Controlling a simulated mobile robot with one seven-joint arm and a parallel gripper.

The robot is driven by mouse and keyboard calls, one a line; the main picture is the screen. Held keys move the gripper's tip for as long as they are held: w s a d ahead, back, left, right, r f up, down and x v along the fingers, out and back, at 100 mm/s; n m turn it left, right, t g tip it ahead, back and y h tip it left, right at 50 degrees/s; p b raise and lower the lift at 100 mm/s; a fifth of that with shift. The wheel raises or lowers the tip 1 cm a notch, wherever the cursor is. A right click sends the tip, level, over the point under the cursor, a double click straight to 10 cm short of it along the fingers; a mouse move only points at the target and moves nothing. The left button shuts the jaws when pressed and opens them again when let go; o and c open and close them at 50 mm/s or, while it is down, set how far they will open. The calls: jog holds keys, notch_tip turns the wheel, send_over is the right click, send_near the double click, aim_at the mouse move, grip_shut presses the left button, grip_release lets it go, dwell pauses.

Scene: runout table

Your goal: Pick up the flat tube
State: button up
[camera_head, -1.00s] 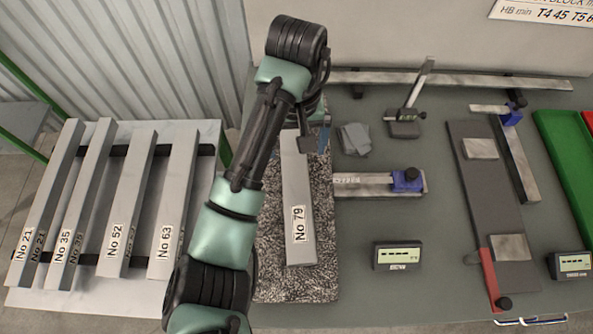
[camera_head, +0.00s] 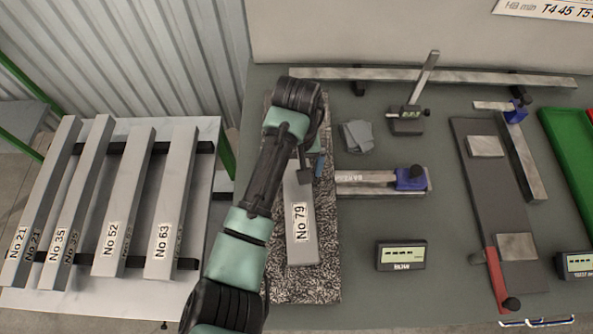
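A long grey flat bar labelled No 79 (camera_head: 302,230) lies lengthwise on a speckled mat (camera_head: 322,275) in the middle of the head view. It looks like the flat tube, though its ends do not show whether it is hollow. My arm covers the mat's left part and the bar's far end. My gripper (camera_head: 309,168) points down over the far part of the bar. Only part of its fingers shows, beside a small blue piece. I cannot tell whether they touch the bar or how wide they are.
Several similar labelled bars (camera_head: 122,205) lie on a rack at left. A long straightedge (camera_head: 440,77) lies along the back.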

jog(key=shift+r, duration=0.1)
grip_shut()
dwell(0.3)
